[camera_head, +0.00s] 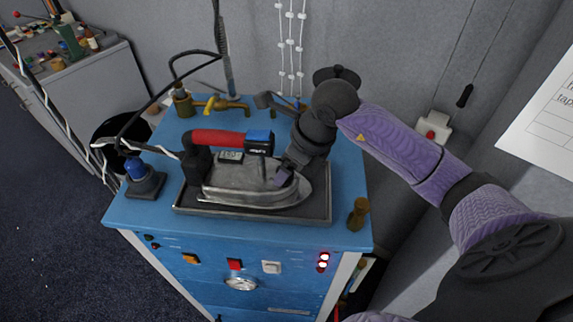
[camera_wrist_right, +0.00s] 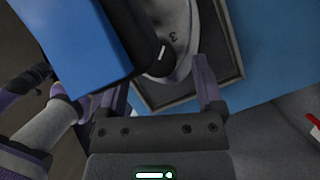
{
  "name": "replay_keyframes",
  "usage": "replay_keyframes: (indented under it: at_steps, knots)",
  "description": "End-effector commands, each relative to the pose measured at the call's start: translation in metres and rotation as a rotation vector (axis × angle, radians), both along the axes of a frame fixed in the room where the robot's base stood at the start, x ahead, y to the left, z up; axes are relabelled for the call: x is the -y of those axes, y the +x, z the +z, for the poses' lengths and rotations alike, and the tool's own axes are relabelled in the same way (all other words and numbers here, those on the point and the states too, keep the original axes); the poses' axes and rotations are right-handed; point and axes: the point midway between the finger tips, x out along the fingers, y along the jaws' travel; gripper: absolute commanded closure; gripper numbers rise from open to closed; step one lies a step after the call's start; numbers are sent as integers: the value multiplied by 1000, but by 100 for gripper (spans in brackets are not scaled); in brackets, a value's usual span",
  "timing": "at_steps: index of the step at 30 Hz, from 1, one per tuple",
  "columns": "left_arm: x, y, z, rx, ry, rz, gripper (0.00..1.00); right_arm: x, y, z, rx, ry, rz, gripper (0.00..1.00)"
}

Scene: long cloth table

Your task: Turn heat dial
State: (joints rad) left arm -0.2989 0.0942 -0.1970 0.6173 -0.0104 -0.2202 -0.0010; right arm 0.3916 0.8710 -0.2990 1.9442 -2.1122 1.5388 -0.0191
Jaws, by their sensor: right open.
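A steam iron (camera_head: 258,186) with a red handle (camera_head: 217,137) sits on a dark tray (camera_head: 250,214) on the blue cabinet. In the right wrist view, a dark round dial (camera_wrist_right: 160,66) with a white mark shows on the iron's grey body, beside a numeral 3. In the head view the dial is hidden. My right gripper (camera_head: 288,172) reaches down over the front part of the iron, beside the handle's blue front end. It is open and empty, its fingers (camera_wrist_right: 163,80) apart with the dial lying between their lines. Contact cannot be told. My left gripper is not in view.
The cabinet's blue top (camera_head: 345,185) carries brass fittings (camera_head: 217,104), a blue-capped fitting (camera_head: 135,170) and a small brass post (camera_head: 358,213). Its front has switches, red lamps (camera_head: 323,262) and a round silver dial (camera_head: 240,284). A cable rises from the iron's rear.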

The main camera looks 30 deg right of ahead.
Motion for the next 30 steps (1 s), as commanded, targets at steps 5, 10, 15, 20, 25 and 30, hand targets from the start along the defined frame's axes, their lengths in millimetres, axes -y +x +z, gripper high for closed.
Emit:
replay_keyframes:
  at_steps: [5,10,15,20,25,30]
  knots:
    - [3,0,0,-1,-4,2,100,-3,3,-10,0,0,1,14]
    - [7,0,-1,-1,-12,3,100,-3,3,-10,0,0,2,14]
    - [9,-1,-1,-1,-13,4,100,-3,3,-10,1,1,2,48]
    - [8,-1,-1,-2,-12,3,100,-3,3,-10,1,1,2,82]
    - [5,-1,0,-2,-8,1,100,-3,3,-9,1,1,0,100]
    - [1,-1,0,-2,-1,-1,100,-4,3,-9,1,0,-145,100]
